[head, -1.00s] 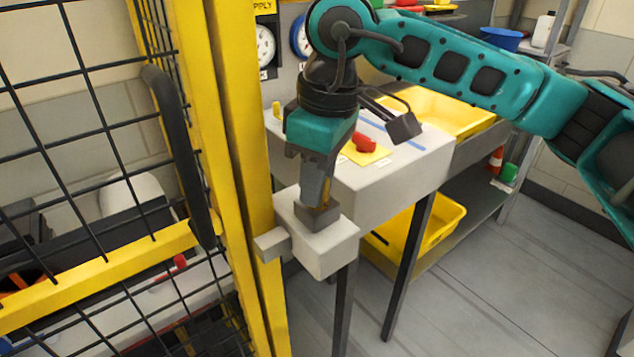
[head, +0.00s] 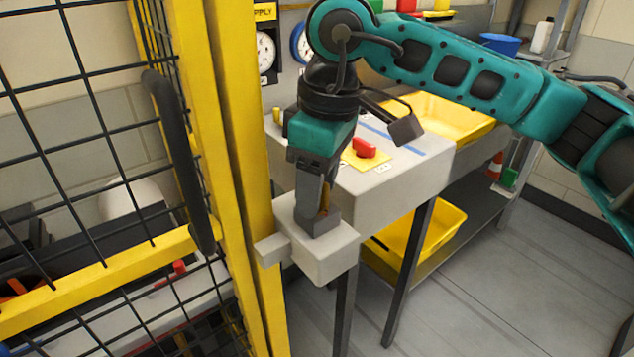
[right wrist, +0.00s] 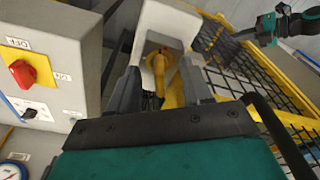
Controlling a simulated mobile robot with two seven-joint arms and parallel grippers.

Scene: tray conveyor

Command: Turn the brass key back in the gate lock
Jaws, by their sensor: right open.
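The gate lock is a light grey box (head: 322,262) beside the yellow gate post, and it also shows at the top of the right wrist view (right wrist: 168,22). The brass key (right wrist: 157,72) stands in the lock, yellow, between the two fingers of my right gripper (right wrist: 160,88). The gripper is open, with a finger on each side of the key and a gap visible. In the head view my right gripper (head: 318,220) points down at the lock's top and mostly hides the key. A teal arm, likely my left, shows small at the wrist view's upper right; its jaws are unclear.
The yellow mesh gate (head: 95,265) with a black handle (head: 180,160) stands close on the left. A grey control box with a red switch (head: 364,148) is just behind my right gripper. A yellow bin (head: 425,235) sits on the lower shelf. Floor at right is clear.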

